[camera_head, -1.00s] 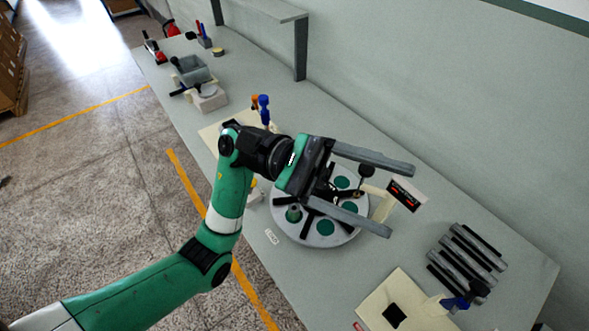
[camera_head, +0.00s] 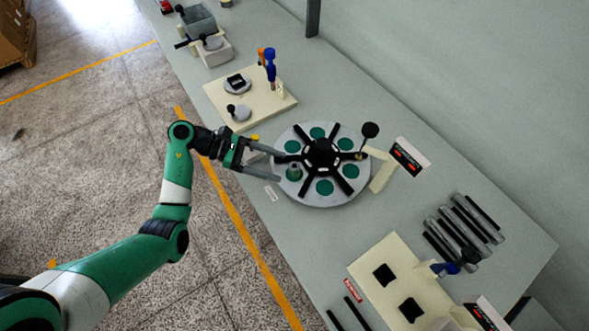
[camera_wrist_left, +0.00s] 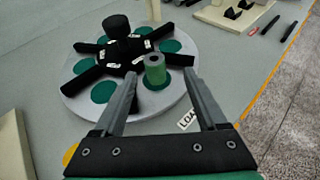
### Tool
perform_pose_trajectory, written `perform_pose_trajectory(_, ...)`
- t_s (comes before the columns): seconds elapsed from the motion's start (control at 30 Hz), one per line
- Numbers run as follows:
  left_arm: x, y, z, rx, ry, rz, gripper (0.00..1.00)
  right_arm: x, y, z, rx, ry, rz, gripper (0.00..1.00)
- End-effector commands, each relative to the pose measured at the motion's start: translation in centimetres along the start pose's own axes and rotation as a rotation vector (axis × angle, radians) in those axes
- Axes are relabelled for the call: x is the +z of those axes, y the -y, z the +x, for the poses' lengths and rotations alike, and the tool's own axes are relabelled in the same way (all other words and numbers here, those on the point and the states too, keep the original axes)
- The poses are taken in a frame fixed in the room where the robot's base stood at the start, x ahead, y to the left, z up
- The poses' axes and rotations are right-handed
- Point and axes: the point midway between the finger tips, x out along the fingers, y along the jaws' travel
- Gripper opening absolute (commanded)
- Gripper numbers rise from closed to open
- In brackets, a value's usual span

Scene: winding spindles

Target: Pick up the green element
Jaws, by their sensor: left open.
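The green element (camera_head: 294,172) is a small upright cylinder standing on the left part of the round turntable (camera_head: 335,198). In the left wrist view the left gripper (camera_wrist_left: 160,76) has one finger to each side of the element, which appears beyond or level with the tips; contact cannot be told.
A black spider-shaped hub (camera_head: 322,155) covers the turntable's middle, with arms beside the green spots. A display (camera_head: 408,156) stands to the right. A cream board (camera_head: 222,101) lies behind left, and dark bars (camera_head: 462,228) lie at right.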

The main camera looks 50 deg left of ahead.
Motion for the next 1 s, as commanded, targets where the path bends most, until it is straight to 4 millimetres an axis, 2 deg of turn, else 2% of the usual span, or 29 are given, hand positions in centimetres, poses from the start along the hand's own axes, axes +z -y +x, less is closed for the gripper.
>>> perform_pose_trajectory(0.23, 0.1, -0.1, 1.2, -0.001, 0.001, 0.0, 0.74, 0.2, 0.0, -0.2, 0.0, 0.0, 0.0, 0.59)
perform_pose_trajectory(0.5, 0.6, -0.7, 5.4, -0.003, 0.001, 0.001, 0.74, 0.8, 0.0, -0.8, 0.0, 0.0, 0.0, 0.59)
perform_pose_trajectory(0.77, 0.7, -0.8, 5.7, 0.0, 0.001, 0.0, 0.74, 0.7, 0.0, -0.8, 0.0, 0.0, 0.0, 0.59)
perform_pose_trajectory(1.0, 0.7, -0.8, 5.7, 0.0, 0.001, 0.001, 0.31, 0.7, 0.0, -0.8, 0.0, 0.0, 0.0, 0.59)
